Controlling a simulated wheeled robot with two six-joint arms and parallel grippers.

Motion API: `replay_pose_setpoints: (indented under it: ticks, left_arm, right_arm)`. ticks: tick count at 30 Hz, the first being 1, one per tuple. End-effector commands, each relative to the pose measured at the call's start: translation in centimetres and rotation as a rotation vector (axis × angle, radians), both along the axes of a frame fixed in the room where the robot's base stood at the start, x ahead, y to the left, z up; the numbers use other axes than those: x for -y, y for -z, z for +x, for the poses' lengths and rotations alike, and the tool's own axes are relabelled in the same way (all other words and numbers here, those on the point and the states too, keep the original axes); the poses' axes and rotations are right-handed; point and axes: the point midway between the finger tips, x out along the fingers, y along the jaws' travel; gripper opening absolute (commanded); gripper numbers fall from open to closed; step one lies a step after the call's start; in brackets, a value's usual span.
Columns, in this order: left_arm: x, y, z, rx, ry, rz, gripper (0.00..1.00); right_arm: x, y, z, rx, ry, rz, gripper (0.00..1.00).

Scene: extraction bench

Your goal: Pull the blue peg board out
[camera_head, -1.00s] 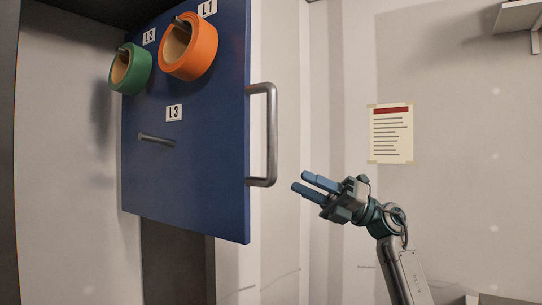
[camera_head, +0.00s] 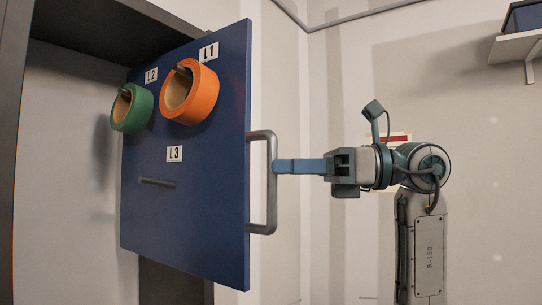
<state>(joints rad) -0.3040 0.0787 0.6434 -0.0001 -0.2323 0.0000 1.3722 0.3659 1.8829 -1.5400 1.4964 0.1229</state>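The blue peg board (camera_head: 205,215) hangs upright at the left of the head view, its face towards me and turned at an angle. A grey D-shaped handle (camera_head: 271,205) sticks out from its right edge. My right gripper (camera_head: 277,166) comes from the right, level with the middle of the handle. Its blue fingertips meet the handle's vertical bar in the picture. The fingers overlap from this side, so I cannot tell whether they are closed around the bar or only beside it. My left gripper is not in view.
The board carries an orange ring (camera_head: 203,94) on the L1 peg and a green ring (camera_head: 141,110) on the L2 peg. The L3 peg (camera_head: 156,182) is bare. A dark frame (camera_head: 75,38) surrounds the board's bay. A wall shelf (camera_head: 515,47) is at the upper right.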

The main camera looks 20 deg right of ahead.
Motion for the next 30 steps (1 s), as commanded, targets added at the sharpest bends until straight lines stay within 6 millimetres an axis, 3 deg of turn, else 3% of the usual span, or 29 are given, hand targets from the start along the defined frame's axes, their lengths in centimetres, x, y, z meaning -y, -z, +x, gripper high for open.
replay_pose_setpoints:
  ticks: [7,18,24,30]
  left_arm:
    - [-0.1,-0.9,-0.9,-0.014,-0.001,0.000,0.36]
    - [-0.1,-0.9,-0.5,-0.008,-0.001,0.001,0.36]
    - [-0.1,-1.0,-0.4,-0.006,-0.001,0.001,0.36]
    - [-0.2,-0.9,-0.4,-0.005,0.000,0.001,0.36]
  right_arm:
    - [-2.5,-0.1,0.8,0.000,-0.002,0.000,0.33]
    - [-2.9,0.0,1.0,-0.001,0.000,0.000,0.33]
    - [-2.9,0.0,1.0,-0.001,0.000,0.001,0.00]
    - [-2.9,0.0,0.9,-0.001,0.000,0.001,0.00]
